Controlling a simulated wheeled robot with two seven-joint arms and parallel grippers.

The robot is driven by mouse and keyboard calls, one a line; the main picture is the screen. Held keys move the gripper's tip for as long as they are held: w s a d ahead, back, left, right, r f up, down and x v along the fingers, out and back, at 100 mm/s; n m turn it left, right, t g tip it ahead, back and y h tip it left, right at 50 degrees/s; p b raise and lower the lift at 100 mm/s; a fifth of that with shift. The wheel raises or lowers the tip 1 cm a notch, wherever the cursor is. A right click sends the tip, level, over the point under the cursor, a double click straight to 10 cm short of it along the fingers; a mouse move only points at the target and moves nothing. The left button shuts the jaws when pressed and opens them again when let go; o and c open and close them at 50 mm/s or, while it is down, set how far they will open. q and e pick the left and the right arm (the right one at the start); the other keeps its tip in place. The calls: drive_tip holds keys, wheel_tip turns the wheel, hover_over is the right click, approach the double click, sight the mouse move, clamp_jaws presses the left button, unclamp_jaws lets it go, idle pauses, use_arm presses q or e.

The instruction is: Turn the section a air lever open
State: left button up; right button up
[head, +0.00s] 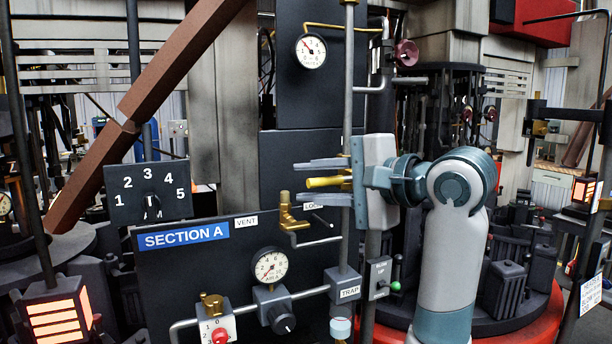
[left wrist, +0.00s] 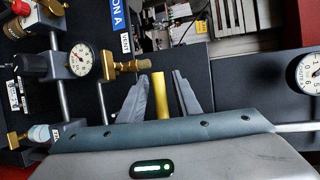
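The Section A panel carries a blue "SECTION A" label (head: 183,236) at left in the head view. A yellow lever-like bar (head: 328,182) points left, beside the vertical pipe. It also shows in the left wrist view (left wrist: 161,96). My left gripper (head: 318,182) has its two grey fingers apart, one above and one below this bar in the head view. In the left wrist view my left gripper (left wrist: 160,92) straddles the bar, with narrow gaps seen on both sides. The bar's base is hidden behind the gripper body. My right gripper is not in view.
A brass fitting (head: 290,214) sits just below the fingers. The Section A gauge (head: 271,267), a red-knobbed valve (head: 217,322) and a numbered dial (head: 150,194) are lower left. An upper gauge (head: 311,51) and the vertical pipe (head: 347,110) stand close to the gripper.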

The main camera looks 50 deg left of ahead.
use_arm(q)
drive_tip(key=shift+s+a+f, duration=0.15)
drive_tip(key=shift+a, duration=0.5)
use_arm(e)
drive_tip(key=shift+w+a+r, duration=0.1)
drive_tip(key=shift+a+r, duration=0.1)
use_arm(q)
clamp_jaws()
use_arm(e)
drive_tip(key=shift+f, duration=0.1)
